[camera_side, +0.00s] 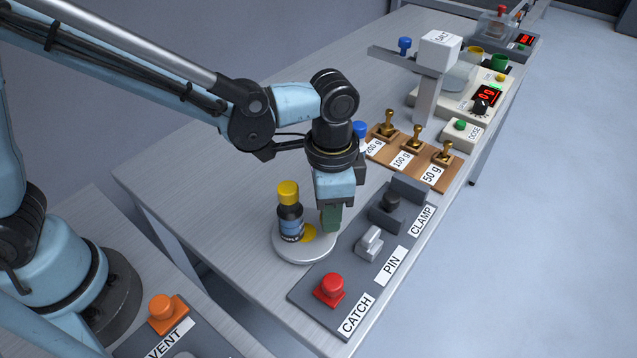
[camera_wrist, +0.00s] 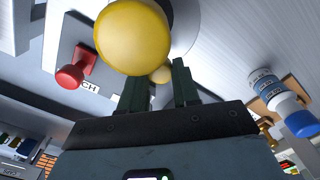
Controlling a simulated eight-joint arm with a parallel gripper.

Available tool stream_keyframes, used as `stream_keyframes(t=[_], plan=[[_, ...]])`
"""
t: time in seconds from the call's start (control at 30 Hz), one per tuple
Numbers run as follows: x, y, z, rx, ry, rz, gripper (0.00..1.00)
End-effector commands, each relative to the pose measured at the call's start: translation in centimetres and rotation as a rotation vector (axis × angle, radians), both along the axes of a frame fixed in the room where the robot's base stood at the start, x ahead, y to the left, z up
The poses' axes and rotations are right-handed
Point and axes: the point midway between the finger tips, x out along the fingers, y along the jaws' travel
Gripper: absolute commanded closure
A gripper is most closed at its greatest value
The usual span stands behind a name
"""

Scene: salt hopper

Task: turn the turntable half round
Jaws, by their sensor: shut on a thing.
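The turntable (camera_side: 290,252) is a pale grey round disc on the bench. A dark bottle (camera_side: 290,218) with a yellow cap (camera_side: 288,191) stands upright on its left part. A yellow patch (camera_side: 309,233) shows on the disc beside the bottle. My gripper (camera_side: 331,228) points down at the right part of the disc, its green fingers closed in near the rim; what they grip is hidden. In the wrist view the yellow cap (camera_wrist: 133,37) is large in front of the fingers (camera_wrist: 160,88), and a small yellow spot (camera_wrist: 161,74) shows between them.
A grey panel beside the turntable carries a red CATCH button (camera_side: 330,288), a PIN switch (camera_side: 370,243) and a CLAMP control (camera_side: 392,204). Brass weights (camera_side: 416,138) stand on a wooden rack behind. A blue-capped bottle (camera_wrist: 283,102) stands near them. Open bench lies left of the turntable.

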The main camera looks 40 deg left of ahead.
Motion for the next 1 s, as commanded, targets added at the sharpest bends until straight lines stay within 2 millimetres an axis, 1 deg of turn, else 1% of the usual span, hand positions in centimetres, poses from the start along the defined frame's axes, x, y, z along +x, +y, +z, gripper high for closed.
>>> stream_keyframes(t=[1.0], plan=[[1.0, 1.9, 0.0, 0.004, 0.002, 0.509, 0.99]])
